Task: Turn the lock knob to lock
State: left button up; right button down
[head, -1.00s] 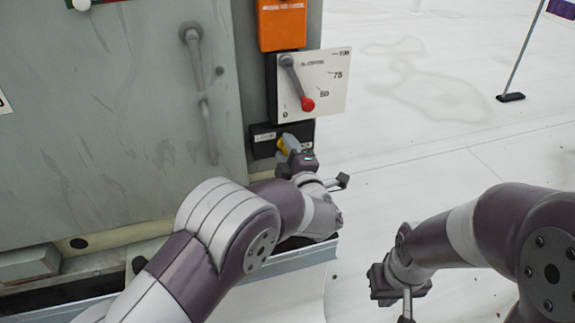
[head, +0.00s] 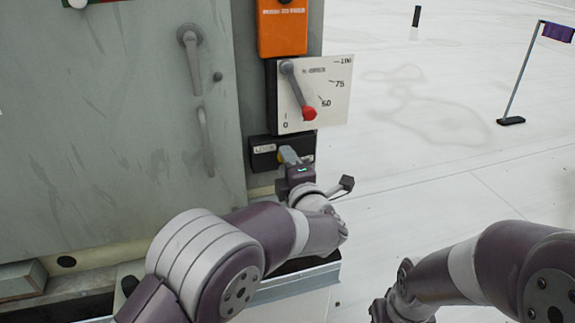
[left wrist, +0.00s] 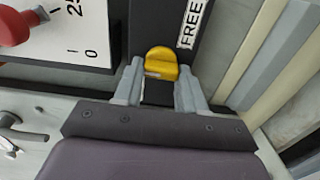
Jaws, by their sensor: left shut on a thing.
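The yellow lock knob (left wrist: 161,62) sits on a dark plate in the left wrist view, beside a white FREE label (left wrist: 190,24). In the head view the dark lock plate (head: 263,161) is under the dial panel, with a white label on its left part; my gripper covers much of the rest. My left gripper (head: 289,158) is shut on the knob, its grey fingers on either side of it in the left wrist view (left wrist: 160,78). My right gripper (head: 380,311) is at the bottom edge, mostly cut off; its jaws cannot be made out.
A white dial panel (head: 335,88) with a red-tipped lever (head: 309,113) is just above the lock plate. An orange box (head: 283,32) is higher up. A grey door (head: 120,120) with a handle (head: 192,55) is to the left.

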pick_arm(q)
jog(key=o, duration=1.1)
jog(key=shift+c, duration=0.2)
jog(key=v, duration=1.2)
jog(key=shift+s, duration=0.35)
jog(key=shift+w+d, duration=0.1)
